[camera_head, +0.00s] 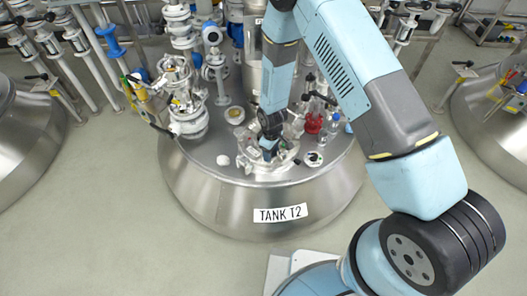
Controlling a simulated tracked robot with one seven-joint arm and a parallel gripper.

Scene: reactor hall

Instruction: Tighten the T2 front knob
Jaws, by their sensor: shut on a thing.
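The steel tank (215,200) carries the label "TANK T2" (280,213) on its front. A round metal fitting (262,168) sits on the front of its top. My gripper (268,155) points down over this fitting from above, at the end of my arm. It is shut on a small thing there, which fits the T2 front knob. The knob itself is hidden by the gripper, and its turn cannot be made out.
White valves and pipes (187,110) crowd the tank's left side. Red glassware (313,122) and a small bottle (335,122) stand right of my gripper. A white piece (223,160) lies to its left.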

